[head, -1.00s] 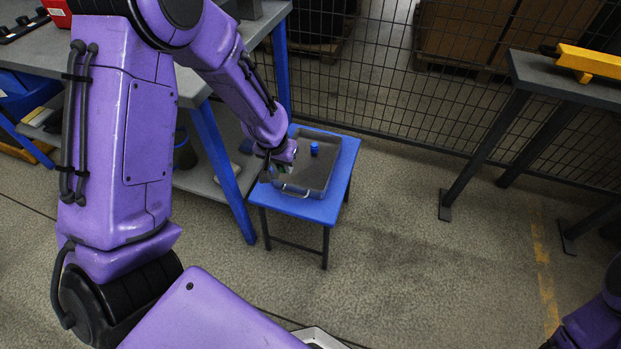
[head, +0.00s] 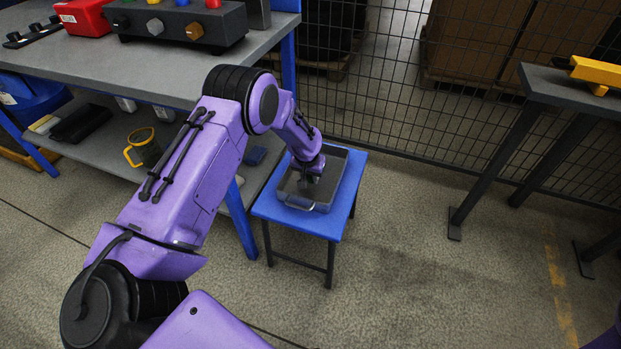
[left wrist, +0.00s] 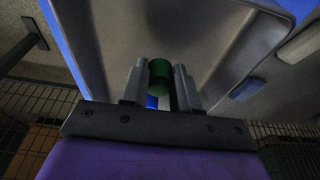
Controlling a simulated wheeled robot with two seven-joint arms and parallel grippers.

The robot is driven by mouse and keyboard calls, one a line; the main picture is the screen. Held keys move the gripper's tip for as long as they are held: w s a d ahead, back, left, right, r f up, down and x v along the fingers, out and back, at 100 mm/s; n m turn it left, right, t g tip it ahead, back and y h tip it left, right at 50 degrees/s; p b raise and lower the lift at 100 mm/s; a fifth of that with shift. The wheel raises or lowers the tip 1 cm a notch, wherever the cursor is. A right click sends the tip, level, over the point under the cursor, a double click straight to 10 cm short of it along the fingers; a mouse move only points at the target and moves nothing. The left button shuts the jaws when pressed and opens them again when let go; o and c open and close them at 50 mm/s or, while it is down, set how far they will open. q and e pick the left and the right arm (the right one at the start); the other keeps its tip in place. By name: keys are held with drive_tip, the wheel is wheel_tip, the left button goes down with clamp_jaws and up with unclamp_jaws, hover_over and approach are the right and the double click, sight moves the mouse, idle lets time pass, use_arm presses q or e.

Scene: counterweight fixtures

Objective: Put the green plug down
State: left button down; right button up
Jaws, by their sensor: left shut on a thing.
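The green plug (left wrist: 159,74) shows in the left wrist view between the two grey fingers of my left gripper (head: 310,180), which is shut on it. In the head view the gripper points down into a grey tray (head: 338,170) on a blue-topped stool, and the green plug cannot be made out there. A blue plug (left wrist: 151,102) shows partly between the fingers in the left wrist view, beyond the green one. Whether the green plug touches the tray floor cannot be told. My right gripper is not in view.
The blue stool (head: 350,190) stands beside a grey workbench (head: 200,70) with a lower shelf. A dark box with coloured knobs (head: 180,28) and a red bin (head: 85,15) stand on the bench. A wire fence (head: 400,110) runs behind. The floor right of the stool is clear.

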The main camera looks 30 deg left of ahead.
use_arm(q)
drive_tip(key=shift+f, duration=0.15)
drive_tip(key=shift+f+b, duration=0.3)
drive_tip(key=shift+f, duration=0.35)
drive_tip(key=c, duration=0.8)
unclamp_jaws()
drive_tip(key=shift+c, duration=0.2)
drive_tip(key=shift+r, duration=0.1)
drive_tip(key=shift+r, duration=0.2)
drive_tip(key=p+v, duration=0.3)
drive_tip(key=v, duration=0.9)
drive_tip(key=shift+r, duration=0.4)
